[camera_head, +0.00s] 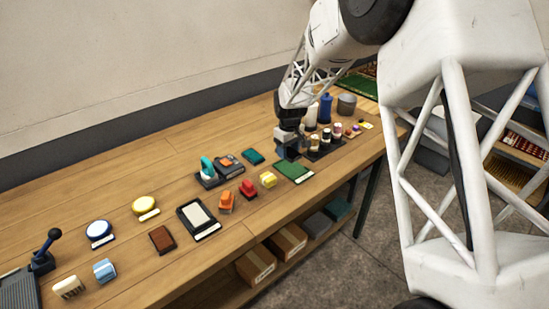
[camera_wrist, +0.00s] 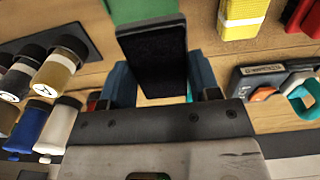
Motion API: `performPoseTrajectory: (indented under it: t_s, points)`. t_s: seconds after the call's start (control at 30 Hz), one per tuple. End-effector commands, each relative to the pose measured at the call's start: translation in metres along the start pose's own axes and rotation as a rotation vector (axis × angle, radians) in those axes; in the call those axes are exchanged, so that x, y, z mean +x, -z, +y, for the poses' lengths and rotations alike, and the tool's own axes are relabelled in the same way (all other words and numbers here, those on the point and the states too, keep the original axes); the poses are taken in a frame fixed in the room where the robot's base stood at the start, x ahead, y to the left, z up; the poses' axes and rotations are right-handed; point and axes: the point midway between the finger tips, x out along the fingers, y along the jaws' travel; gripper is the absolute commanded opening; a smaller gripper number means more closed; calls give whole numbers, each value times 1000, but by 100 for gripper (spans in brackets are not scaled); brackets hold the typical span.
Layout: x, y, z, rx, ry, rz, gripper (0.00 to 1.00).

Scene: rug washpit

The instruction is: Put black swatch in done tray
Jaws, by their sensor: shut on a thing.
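My gripper (camera_wrist: 160,88) is shut on the black swatch (camera_wrist: 155,58), a flat dark rectangle between the blue fingers in the wrist view. In the head view my gripper (camera_head: 290,150) is low over the far part of the bench, left of the small jars; the swatch cannot be made out there. A green flat tray or mat (camera_head: 293,169) with a white label lies just in front of my gripper. A black-rimmed tray (camera_head: 186,222) with a pale inside and a label lies further left. The labels are too small to read, so I cannot tell which is the done tray.
A rack of small jars (camera_head: 325,142) stands right of my gripper, with a blue bottle (camera_head: 326,108) and grey pot (camera_head: 346,104) behind. Yellow (camera_head: 268,180), red (camera_head: 248,188) and orange (camera_head: 226,202) blocks lie nearer. A dark device (camera_head: 229,166) sits to the left.

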Motion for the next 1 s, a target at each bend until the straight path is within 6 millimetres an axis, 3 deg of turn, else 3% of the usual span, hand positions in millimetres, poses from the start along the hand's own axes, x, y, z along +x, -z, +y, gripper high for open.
performPoseTrajectory:
  t_s: [0.2,0.67,1.0]
  points:
    - [0,0,17,0,0,0,33]
    - [1,0,17,0,0,0,33]
    - [14,0,17,0,1,-1,33]
